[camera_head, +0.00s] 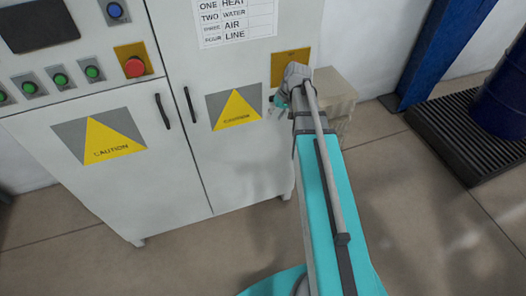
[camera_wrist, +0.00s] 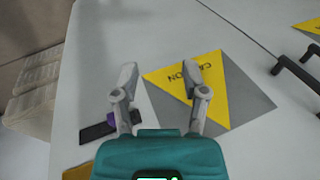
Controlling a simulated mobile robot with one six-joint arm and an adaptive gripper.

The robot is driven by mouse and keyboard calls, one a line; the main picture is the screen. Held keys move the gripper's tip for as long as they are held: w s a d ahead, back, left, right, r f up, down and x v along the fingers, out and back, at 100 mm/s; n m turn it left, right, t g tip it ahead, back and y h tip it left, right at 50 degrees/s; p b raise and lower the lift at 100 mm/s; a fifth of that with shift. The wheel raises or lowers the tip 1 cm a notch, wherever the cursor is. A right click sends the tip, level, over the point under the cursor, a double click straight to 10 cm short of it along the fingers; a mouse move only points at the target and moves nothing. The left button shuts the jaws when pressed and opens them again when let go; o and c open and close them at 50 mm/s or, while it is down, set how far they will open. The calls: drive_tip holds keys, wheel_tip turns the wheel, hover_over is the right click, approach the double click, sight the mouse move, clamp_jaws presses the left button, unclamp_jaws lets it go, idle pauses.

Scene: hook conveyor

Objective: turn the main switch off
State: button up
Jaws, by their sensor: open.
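The yellow plate (camera_head: 290,62) is on the right door of the grey-white cabinet, in the head view. Its lower part is hidden behind my wrist, and I cannot make out a main switch on it. In the wrist view, a yellow edge (camera_wrist: 77,173) shows at the lower left. A dark bar with a purple part (camera_wrist: 97,130) lies against the door beside the left finger; I cannot tell whether it is the switch. My gripper (camera_wrist: 158,72) is open and empty, facing the door beside the caution sign (camera_wrist: 222,88). Its fingers are partly hidden in the head view.
The cabinet (camera_head: 215,165) has a black door handle (camera_head: 190,105), a red button (camera_head: 134,67) on a yellow plate and several green buttons. A beige block (camera_head: 335,95) stands behind my arm. A blue post (camera_head: 435,50) and a blue drum (camera_head: 503,95) are at the right.

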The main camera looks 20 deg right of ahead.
drive_tip(key=s+a+f+g+h+b, duration=0.1)
drive_tip(key=s+a+f+h+b, duration=0.1)
drive_tip(key=s+a+f+b, duration=0.4)
wheel_tip(320, 180, down, 2)
drive_tip(key=shift+s+a+f+b, duration=0.1)
drive_tip(key=shift+s+a+b, duration=0.2)
drive_tip(key=shift+a+b, duration=0.1)
drive_tip(key=shift+a, duration=0.1)
drive_tip(key=s+a+h, duration=0.1)
drive_tip(key=s+a, duration=0.3)
drive_tip(key=s, duration=0.2)
drive_tip(key=shift+n+h, duration=0.3)
drive_tip(key=shift+h, duration=0.1)
drive_tip(key=shift+f, duration=0.1)
drive_tip(key=shift+s, duration=0.15)
